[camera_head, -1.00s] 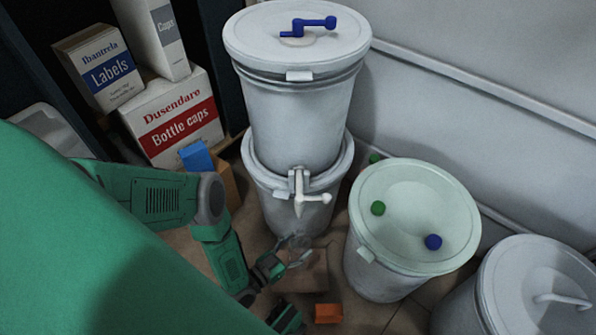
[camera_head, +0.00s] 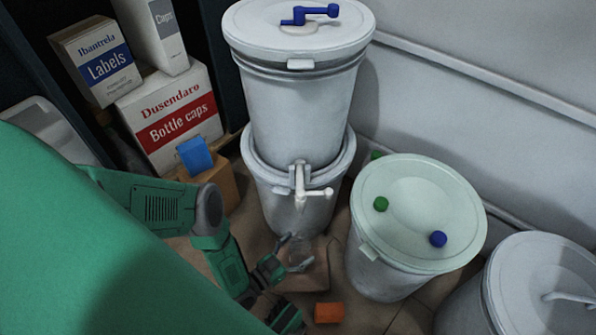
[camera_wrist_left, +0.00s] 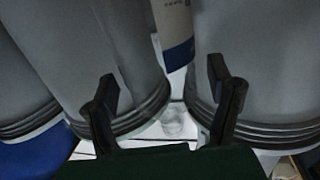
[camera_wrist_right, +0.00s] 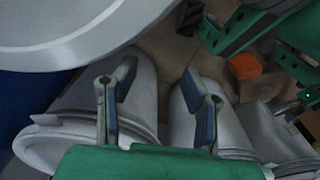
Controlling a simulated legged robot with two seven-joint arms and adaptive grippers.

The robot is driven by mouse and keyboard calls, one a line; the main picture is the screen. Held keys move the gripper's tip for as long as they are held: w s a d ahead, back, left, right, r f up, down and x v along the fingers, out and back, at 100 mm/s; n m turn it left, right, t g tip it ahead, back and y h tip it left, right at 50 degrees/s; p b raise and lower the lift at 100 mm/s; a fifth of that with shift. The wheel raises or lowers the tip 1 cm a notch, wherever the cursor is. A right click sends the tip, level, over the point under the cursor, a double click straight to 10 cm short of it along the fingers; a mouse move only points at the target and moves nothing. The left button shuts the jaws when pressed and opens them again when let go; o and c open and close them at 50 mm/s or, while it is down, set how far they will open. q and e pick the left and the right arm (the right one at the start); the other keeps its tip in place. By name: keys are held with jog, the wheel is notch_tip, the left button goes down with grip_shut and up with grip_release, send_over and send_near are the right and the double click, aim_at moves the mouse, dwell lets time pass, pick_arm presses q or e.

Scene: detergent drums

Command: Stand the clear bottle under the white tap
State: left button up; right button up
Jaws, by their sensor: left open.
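The white tap (camera_head: 301,185) juts from the front of the lower part of the stacked white drums (camera_head: 302,110). The clear bottle (camera_head: 301,248) is faint in the head view, low in front of the lower drum and below the tap, by a brown box (camera_head: 312,276). It seems upright. My left gripper (camera_head: 292,254) is open at the bottle, its fingers beside it. In the left wrist view a clear shape (camera_wrist_left: 172,123), likely the bottle, shows between the spread fingers (camera_wrist_left: 162,82), with gaps visible. My right gripper (camera_wrist_right: 159,75) is open and empty in the right wrist view.
A pale-lidded drum (camera_head: 415,215) with green and blue balls stands close on the right, another lidded drum (camera_head: 550,285) beyond it. An orange block (camera_head: 329,312) lies on the floor. Cartons (camera_head: 170,115) and a blue block (camera_head: 195,155) are at left.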

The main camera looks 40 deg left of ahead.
pick_arm(q)
jog(key=p+v, duration=0.2)
jog(key=v, duration=1)
jog(key=shift+p, duration=0.3)
jog(key=w+d+g, duration=0.1)
jog(key=w, duration=0.1)
jog(key=w+d+r+n+g, duration=0.1)
jog(key=w+g, duration=0.1)
jog(key=w+d+g, duration=0.1)
jog(key=w+d, duration=0.1)
jog(key=shift+w+r+n+g+p, duration=0.15)
jog(key=shift+w+n+g+p, duration=0.15)
jog(key=shift+w, duration=0.1)
jog(key=s+a+r+g+y, duration=0.25)
jog(key=s+r+g, duration=0.35)
jog(key=r, duration=0.5)
jog(key=s+a+r+g+y, duration=0.25)
jog(key=s+r+g, duration=0.35)
jog(key=r, duration=0.4)
notch_tip(320, 180, up, 15)
jog(key=p, duration=1.4)
jog(key=shift+a+f+n+h+p, duration=0.15)
jog(key=shift+a+n+h+p, duration=0.15)
jog(key=shift+h+p, duration=0.1)
